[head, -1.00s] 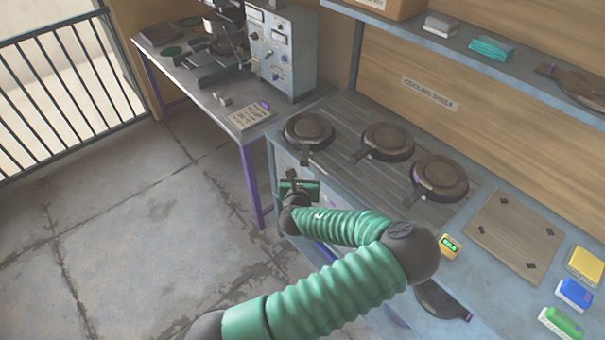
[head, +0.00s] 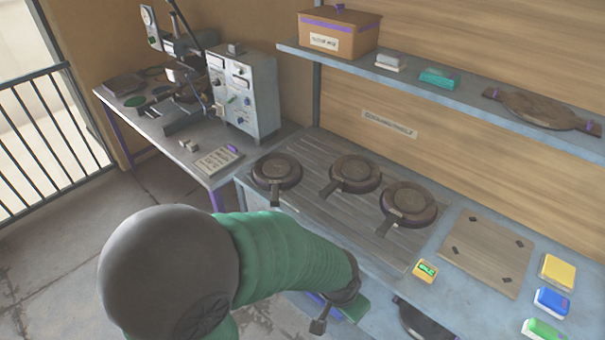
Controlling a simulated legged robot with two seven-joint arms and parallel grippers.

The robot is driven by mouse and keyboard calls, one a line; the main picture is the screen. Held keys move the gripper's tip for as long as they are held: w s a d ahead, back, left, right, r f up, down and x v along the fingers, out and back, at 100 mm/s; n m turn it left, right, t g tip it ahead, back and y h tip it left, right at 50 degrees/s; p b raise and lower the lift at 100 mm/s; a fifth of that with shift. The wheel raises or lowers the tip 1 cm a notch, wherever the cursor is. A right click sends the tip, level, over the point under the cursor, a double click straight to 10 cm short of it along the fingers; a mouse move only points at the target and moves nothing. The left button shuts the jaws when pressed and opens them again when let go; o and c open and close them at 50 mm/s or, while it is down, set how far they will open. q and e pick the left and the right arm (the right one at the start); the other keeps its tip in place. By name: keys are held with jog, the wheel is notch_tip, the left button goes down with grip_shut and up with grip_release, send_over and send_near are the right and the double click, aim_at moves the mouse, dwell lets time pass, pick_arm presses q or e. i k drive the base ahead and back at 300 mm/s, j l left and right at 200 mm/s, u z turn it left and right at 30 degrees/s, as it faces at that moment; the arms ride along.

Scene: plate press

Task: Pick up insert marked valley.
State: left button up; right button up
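No marking reading valley is legible in the head view, so I cannot tell which thing is that insert. Three dark round moulds with handles, left (head: 277,172), middle (head: 355,174) and right (head: 409,203), lie on the ribbed grey bench top. Small flat discs, one green (head: 135,101), lie on the far left table. My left arm comes in from the lower left, and its gripper (head: 337,312) is low in front of the bench's front edge, below the right mould. It touches none of the moulds. Its fingers are partly hidden, and whether it is open is unclear. My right gripper is out of view.
A press (head: 182,75) and grey control box (head: 243,95) stand on the left table. A wooden board (head: 487,252), yellow timer (head: 425,271) and coloured blocks (head: 551,301) are on the bench's right. The shelf (head: 455,96) above holds a cardboard box (head: 337,32) and dark round plate (head: 545,110).

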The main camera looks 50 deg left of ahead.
aim_at(275, 173)
jog(key=j+z, duration=0.3)
jog(key=j, duration=0.2)
jog(key=j+z, duration=0.25)
jog(key=j, duration=0.2)
jog(key=k+j+z, duration=0.15)
jog(key=j+z, duration=0.15)
jog(key=j, duration=0.15)
